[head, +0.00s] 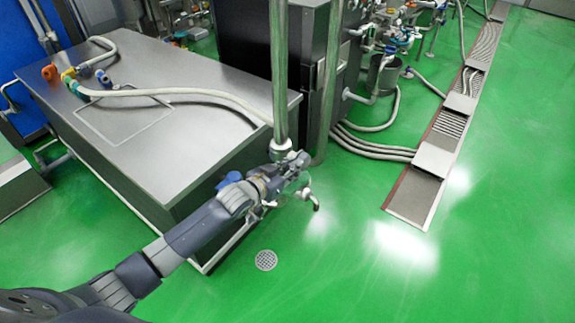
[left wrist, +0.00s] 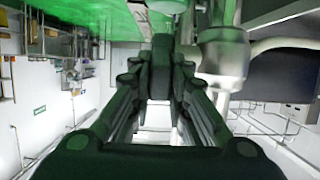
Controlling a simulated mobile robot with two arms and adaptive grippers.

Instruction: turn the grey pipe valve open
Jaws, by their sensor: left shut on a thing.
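The grey pipe valve (head: 281,146) sits low on a vertical steel pipe (head: 279,70) beside the front corner of a steel cabinet. My left gripper (head: 292,176) is at the valve, shut on it, and covers much of it. A small curved metal piece (head: 314,200) sticks out past the gripper. In the left wrist view the fingers of my left gripper (left wrist: 162,50) stand close beside the pale metal valve body (left wrist: 222,58). The fingers hide the part they hold, so I cannot tell the handle's angle. My right gripper is not in view.
The steel cabinet (head: 165,130) fills the left, with a pale hose (head: 180,93) on top. A dark cabinet (head: 250,45) stands behind the pipe. Hoses (head: 375,148) run to a floor drain channel (head: 430,170). The green floor in front is clear around a round drain (head: 266,260).

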